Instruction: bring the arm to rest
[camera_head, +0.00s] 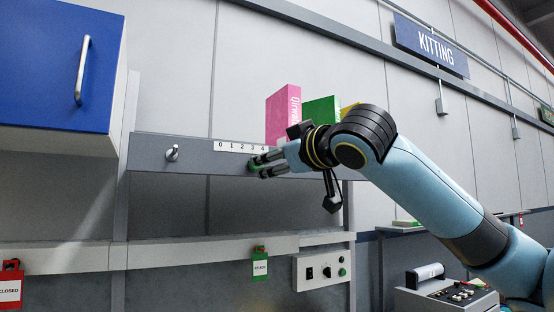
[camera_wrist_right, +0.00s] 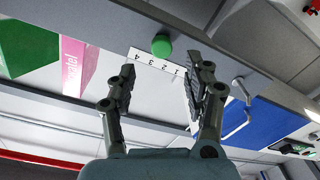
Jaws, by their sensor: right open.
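My right arm reaches in from the right in the camera_head view, and its right gripper (camera_head: 256,166) is at the grey shelf rail (camera_head: 190,155), in front of the number strip's right end. In the right wrist view the right gripper (camera_wrist_right: 163,82) is open, with nothing between its two fingers. The white number strip (camera_wrist_right: 155,68) and a green round knob (camera_wrist_right: 161,46) show beyond the fingertips. I cannot tell whether the fingers touch the knob. My left gripper is not in view.
Pink (camera_head: 283,112) and green (camera_head: 321,110) boxes stand on the shelf behind the gripper. A blue cabinet (camera_head: 50,70) hangs at upper left. A metal peg (camera_head: 172,153) sticks out of the rail. A switch box (camera_head: 322,268) and a green tag (camera_head: 259,266) are below.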

